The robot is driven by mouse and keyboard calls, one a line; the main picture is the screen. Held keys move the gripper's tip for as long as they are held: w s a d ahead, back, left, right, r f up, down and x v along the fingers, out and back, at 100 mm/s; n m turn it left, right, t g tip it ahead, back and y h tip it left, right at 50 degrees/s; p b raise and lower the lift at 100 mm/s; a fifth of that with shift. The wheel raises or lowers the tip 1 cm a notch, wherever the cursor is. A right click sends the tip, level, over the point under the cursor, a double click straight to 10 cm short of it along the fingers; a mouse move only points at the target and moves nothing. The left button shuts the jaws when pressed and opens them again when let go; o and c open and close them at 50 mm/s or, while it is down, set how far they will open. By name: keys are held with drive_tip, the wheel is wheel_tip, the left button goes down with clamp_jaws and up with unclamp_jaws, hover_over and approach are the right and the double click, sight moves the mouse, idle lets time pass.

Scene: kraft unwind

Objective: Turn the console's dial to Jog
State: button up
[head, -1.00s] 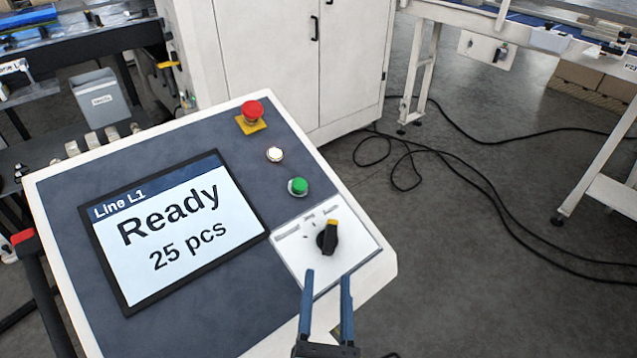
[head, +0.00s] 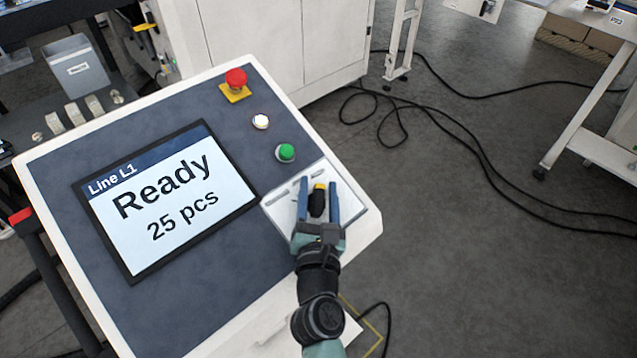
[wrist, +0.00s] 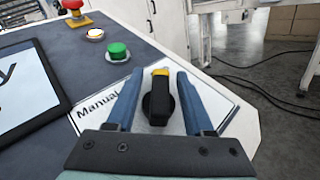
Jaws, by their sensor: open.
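The console (head: 200,285) has a dark sloped face with a screen (head: 170,200) reading "Line L1 Ready 25 pcs". The black dial (head: 317,203) with a yellow tip sits on a white plate (head: 352,207) at the console's lower right. In the wrist view the dial (wrist: 160,102) stands between my fingers, its yellow tip pointing away from me. My gripper (head: 318,192) is open, one blue finger on each side of the dial, with gaps seen on both sides. "Manual" is readable at the plate's left in the wrist view; the other labels are hidden or too small to read.
Above the dial are a green button (head: 285,152), a white button (head: 261,121) and a red mushroom button (head: 236,78) on a yellow base. A white cabinet (head: 280,45) stands behind. Black cables (head: 440,115) lie on the open floor at the right.

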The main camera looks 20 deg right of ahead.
drive_tip(key=shift+w+d, duration=0.2)
drive_tip(key=shift+w, duration=0.2)
clamp_jaws()
